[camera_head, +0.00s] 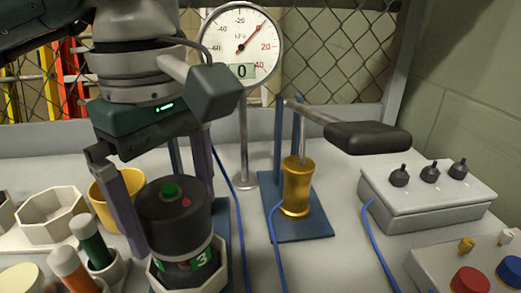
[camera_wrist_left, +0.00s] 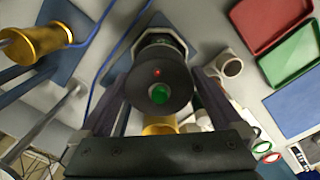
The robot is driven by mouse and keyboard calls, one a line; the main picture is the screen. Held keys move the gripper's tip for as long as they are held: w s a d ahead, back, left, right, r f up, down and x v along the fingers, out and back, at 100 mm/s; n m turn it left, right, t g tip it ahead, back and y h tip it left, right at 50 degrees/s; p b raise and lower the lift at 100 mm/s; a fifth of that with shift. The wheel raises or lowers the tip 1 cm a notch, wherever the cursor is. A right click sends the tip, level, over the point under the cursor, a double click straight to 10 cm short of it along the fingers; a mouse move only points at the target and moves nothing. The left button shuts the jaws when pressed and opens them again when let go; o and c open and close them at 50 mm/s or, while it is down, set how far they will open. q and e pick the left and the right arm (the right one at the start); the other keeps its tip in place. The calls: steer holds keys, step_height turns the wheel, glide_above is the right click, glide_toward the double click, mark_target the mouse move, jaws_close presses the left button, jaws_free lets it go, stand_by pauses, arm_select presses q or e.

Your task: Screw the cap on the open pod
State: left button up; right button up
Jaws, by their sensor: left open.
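A black cap (camera_head: 172,212) with a green button and a small red light on top sits upright over the pod (camera_head: 203,259), which bears a 3. The pod stands in a white octagonal holder (camera_head: 157,277). A pale ring shows between cap and pod; I cannot tell how tightly the cap sits. My left gripper (camera_head: 174,222) is above, open, with one finger on each side of the cap. In the left wrist view, the cap (camera_wrist_left: 150,76) lies between the fingers, with small gaps visible beside it. My right gripper is not in view.
An empty octagonal holder (camera_head: 50,216), a yellow cup (camera_head: 104,204) and capped tubes (camera_head: 88,240) stand to the left. A dial gauge (camera_head: 241,45) stands behind. A brass cylinder (camera_head: 297,187), a dark-handled lever (camera_head: 365,137) and a switch box (camera_head: 428,194) are right. Blue cables cross the table.

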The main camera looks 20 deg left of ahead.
arm_select(q)
steer(key=c, duration=1.1)
steer(key=o, duration=0.8)
steer(key=c, duration=0.7)
steer(key=shift+o, duration=0.2)
